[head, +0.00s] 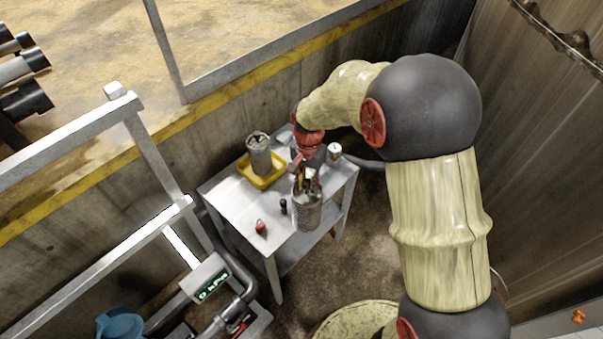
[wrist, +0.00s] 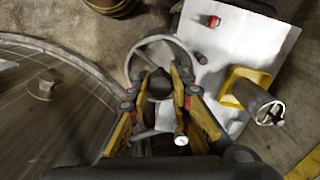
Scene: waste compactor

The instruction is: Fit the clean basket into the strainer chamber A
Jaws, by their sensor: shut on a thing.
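My gripper (head: 309,178) points down over the table and is shut on the upper middle part of a grey metal cylindrical basket (head: 307,214). In the wrist view the basket's round rim (wrist: 151,41) shows around and beyond my fingertips (wrist: 160,85). The basket hangs upright at the table's near right edge; its height above the top is hard to tell. A second grey cylinder with a top handle (head: 260,157) stands in a yellow tray (head: 247,178), also seen in the wrist view (wrist: 257,98). I cannot identify strainer chamber A in either view.
The metal table (head: 238,204) also bears a small red item (head: 260,227), a small black item (head: 283,206) and a white-topped can (head: 334,150). A grey railing (head: 85,138) and a pipe with a display box (head: 207,279) stand left. Bare floor (head: 360,248) lies right of the table.

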